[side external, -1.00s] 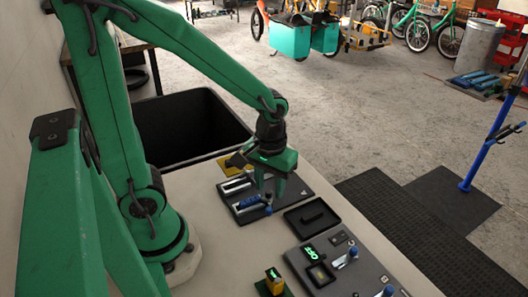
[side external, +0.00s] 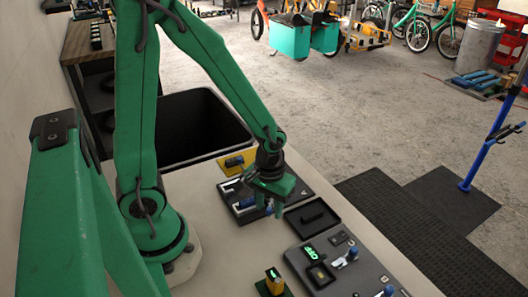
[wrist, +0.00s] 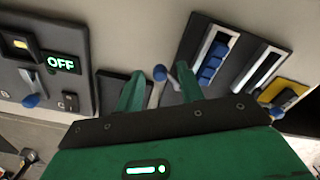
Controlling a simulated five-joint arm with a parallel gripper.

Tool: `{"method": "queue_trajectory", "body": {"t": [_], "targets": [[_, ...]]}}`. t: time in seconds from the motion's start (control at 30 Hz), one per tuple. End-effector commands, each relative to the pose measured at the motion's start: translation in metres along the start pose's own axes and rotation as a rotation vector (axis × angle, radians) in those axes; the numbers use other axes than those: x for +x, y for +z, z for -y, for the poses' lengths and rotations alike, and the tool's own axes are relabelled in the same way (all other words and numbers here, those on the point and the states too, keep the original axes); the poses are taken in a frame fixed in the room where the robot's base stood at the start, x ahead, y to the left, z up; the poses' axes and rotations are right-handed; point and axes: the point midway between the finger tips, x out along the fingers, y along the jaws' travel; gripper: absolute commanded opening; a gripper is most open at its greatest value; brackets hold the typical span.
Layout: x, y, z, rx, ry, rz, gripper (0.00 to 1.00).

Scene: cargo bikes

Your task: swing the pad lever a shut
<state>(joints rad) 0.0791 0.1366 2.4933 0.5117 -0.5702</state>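The dark panel (side external: 303,190) marked A lies on the bench under my gripper and also shows in the wrist view (wrist: 196,31). It carries a bright slot with blue pads (wrist: 211,62) and a second pale slot (wrist: 258,66). A lever with a blue round knob (wrist: 160,72) stands at the panel's near edge. My gripper (wrist: 159,84) is open, its two green fingers on either side of the knob with visible gaps. In the side view my gripper (side external: 263,210) is low over the panel and hides most of the lever.
A second panel (side external: 335,264) with a green OFF display (wrist: 62,64) and blue-knobbed levers sits nearer the camera. A black tray (side external: 312,217) lies between the panels. A yellow plate with a dark part (side external: 236,161) and a large black bin (side external: 200,130) lie behind.

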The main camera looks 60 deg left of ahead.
Motion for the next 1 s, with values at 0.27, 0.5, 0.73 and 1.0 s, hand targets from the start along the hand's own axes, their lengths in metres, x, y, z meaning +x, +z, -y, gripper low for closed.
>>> {"method": "queue_trajectory", "body": {"t": [0.27, 0.5, 0.73, 1.0], "targets": [[0.0000, 0.0000, 0.0000, 0.000, 0.000, 0.000, 0.20], [-0.0001, 0.0000, 0.0000, 0.001, 0.000, 0.000, 0.00], [-0.0002, 0.0005, 0.0012, 0.027, 0.000, 0.000, 0.00], [-0.0002, 0.0025, 0.0062, 0.148, 0.000, 0.000, 0.00]]}}
